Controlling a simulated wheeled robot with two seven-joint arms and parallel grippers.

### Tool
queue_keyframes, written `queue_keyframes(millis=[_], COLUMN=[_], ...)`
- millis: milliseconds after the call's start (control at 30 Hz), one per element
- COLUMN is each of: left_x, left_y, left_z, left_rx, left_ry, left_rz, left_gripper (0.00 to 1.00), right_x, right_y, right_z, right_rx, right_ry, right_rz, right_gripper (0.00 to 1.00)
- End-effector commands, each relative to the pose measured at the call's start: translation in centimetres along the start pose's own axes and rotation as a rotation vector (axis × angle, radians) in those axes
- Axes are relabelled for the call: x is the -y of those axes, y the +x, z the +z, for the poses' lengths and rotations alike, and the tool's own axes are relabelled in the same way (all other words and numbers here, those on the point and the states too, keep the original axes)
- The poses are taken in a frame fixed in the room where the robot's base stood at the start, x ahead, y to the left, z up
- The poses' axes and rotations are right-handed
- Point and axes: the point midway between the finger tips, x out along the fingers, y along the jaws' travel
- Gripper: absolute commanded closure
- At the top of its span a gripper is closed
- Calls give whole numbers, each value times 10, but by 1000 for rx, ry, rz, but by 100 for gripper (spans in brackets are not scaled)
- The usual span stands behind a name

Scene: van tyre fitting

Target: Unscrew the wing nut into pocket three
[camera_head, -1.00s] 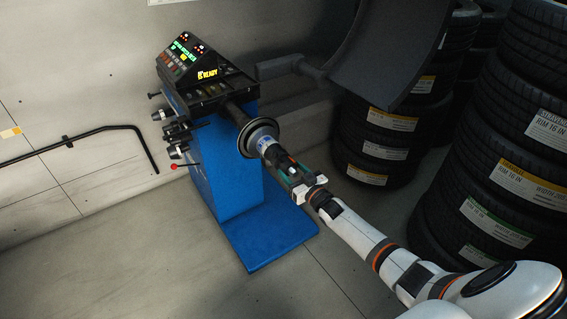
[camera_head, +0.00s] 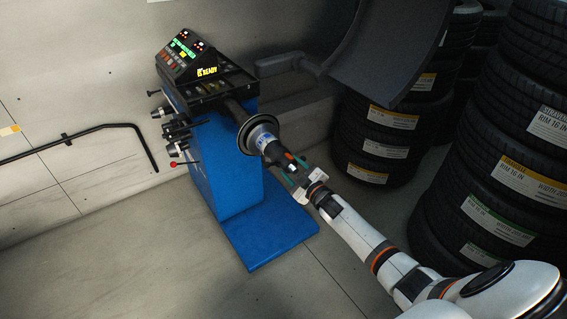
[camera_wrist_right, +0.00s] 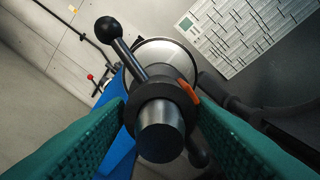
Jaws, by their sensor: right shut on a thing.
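The wing nut (camera_wrist_right: 160,92) is a dark hub with ball-ended arms and an orange mark. It sits around the shaft (camera_wrist_right: 161,140) of the blue wheel balancer (camera_head: 224,180), whose round end shows through the hub in the right wrist view. It also shows small in the head view (camera_head: 275,153), in front of the round flange (camera_head: 258,137). My right gripper (camera_wrist_right: 160,108) is shut on the hub, with a green ribbed finger on each side; it also shows in the head view (camera_head: 289,170). The pockets are in the balancer's dark top tray (camera_head: 212,92); I cannot tell which is pocket three. My left gripper is out of view.
The lit control panel (camera_head: 186,56) stands behind the tray. A dark curved hood (camera_head: 385,50) hangs to the right of the balancer. Stacked tyres (camera_head: 505,160) stand close to my right arm. Black tools hang on the balancer's left side. Floor at the front left is clear.

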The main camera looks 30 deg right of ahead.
Motion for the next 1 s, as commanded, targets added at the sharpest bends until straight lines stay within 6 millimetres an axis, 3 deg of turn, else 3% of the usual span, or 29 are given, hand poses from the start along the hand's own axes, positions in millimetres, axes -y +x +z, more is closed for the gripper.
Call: queue_keyframes(millis=[200,400,633,667,700,1000], left_x=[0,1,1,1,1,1], left_y=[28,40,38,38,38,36], left_z=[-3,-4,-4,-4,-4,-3], left_rx=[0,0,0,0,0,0], left_ry=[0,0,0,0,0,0], left_rz=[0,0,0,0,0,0], left_gripper=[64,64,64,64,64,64], right_x=[-3,-1,0,0,0,0], right_y=[-1,-1,-1,-1,-1,-1], right_z=[-4,-2,0,0,0,1], right_rx=[2,0,-1,-1,-1,0], right_ry=[-551,-881,-901,-901,-900,-877], right_rz=[-3,-1,0,0,0,0], right_gripper=[78,78,78,49,44,44])
